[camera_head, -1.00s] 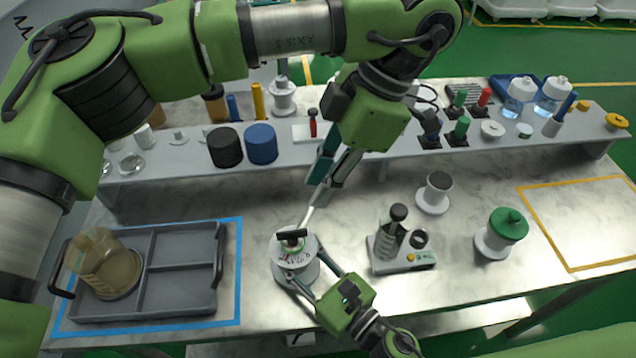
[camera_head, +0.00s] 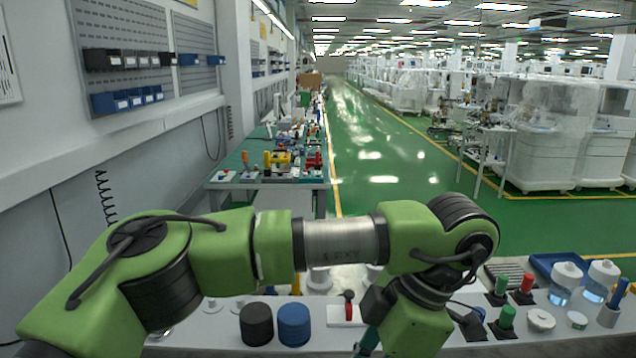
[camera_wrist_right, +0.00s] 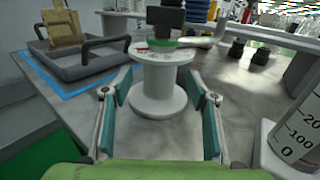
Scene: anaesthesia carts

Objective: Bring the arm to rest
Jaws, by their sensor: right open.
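My right gripper (camera_wrist_right: 159,96) is open in the right wrist view, with one teal-padded finger on each side. A white spool-shaped stand (camera_wrist_right: 158,74) is straight ahead, in line with the gap between the fingers. I cannot tell whether the fingers touch the stand. In the head view my left arm crosses from the left, and the left gripper (camera_head: 368,341) shows only a teal part at the bottom edge. Its fingertips are out of frame.
The shelf holds a black cylinder (camera_head: 256,324), a blue cylinder (camera_head: 294,324), bottles (camera_head: 565,283) and colored plugs. A grey tray (camera_wrist_right: 85,62) lies left of the stand. A graduated vessel (camera_wrist_right: 298,136) is close on the right. A green aisle (camera_head: 385,150) lies beyond.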

